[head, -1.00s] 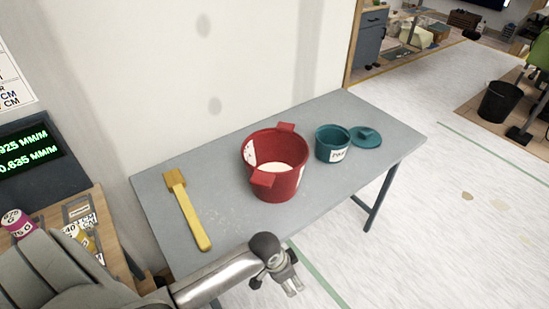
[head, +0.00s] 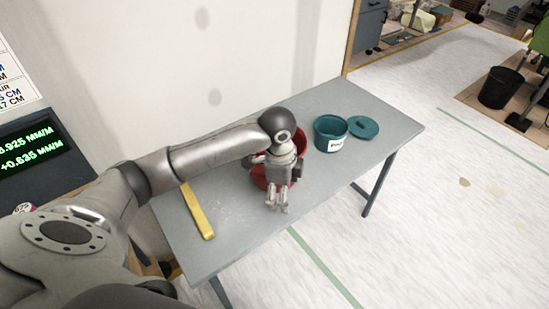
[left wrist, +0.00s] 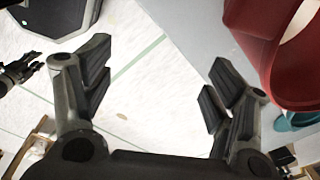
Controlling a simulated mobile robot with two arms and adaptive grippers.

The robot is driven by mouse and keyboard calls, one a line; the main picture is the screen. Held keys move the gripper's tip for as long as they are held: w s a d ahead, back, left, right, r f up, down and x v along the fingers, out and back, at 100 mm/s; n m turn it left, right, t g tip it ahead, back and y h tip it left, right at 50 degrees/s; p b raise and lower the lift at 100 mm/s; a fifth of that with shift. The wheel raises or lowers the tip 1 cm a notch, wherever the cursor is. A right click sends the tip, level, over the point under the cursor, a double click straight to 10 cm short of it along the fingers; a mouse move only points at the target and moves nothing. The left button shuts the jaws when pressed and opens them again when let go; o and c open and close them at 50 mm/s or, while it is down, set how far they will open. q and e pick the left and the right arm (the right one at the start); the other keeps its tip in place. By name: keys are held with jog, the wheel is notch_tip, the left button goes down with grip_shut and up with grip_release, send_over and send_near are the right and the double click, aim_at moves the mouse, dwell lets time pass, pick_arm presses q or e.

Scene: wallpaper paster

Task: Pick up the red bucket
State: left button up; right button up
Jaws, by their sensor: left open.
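The red bucket (head: 260,176) stands on the grey table, mostly hidden in the head view behind my left gripper (head: 277,207) and wrist. My left gripper is open and empty, with its fingers pointing down at the bucket's near side. In the left wrist view the bucket (left wrist: 296,72) fills the upper right corner, outside the spread fingers (left wrist: 155,85). Floor and table edge show between the fingers. My right gripper (left wrist: 28,72) shows small and dark at the left edge of the left wrist view; its opening is unclear.
The wall is behind; the table's front edge is close to my left gripper.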

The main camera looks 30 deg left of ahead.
pick_arm(q)
notch_tip(320, 180, up, 8)
jog(key=r, duration=0.1)
send_over(260, 168)
jog(key=shift+s+d+f+g+y, duration=0.1)
jog(key=shift+f+g+y, duration=0.2)
jog(key=shift+g, duration=0.1)
jog(key=shift+a, duration=0.2)
notch_tip(260, 168, down, 5)
jog(key=shift+f+p, duration=0.1)
jog(key=shift+p, duration=0.3)
jog(key=f, duration=0.1)
jog(key=f+p, duration=0.1)
jog(key=w+f, duration=0.1)
jog(key=f, duration=0.1)
jog(key=shift+d, duration=0.35)
jog(key=shift+f, duration=0.6)
jog(key=c, duration=1.6)
jog(key=shift+w+r, duration=0.1)
jog(key=shift+r, duration=0.05)
grip_shut()
pick_arm(e)
notch_tip(260, 168, up, 2)
jog(key=shift+a+r, duration=0.15)
jog(key=shift+r, duration=0.05)
pick_arm(q)
jog(key=shift+r, duration=0.1)
pick_arm(e)
jog(key=shift+f, duration=0.1)
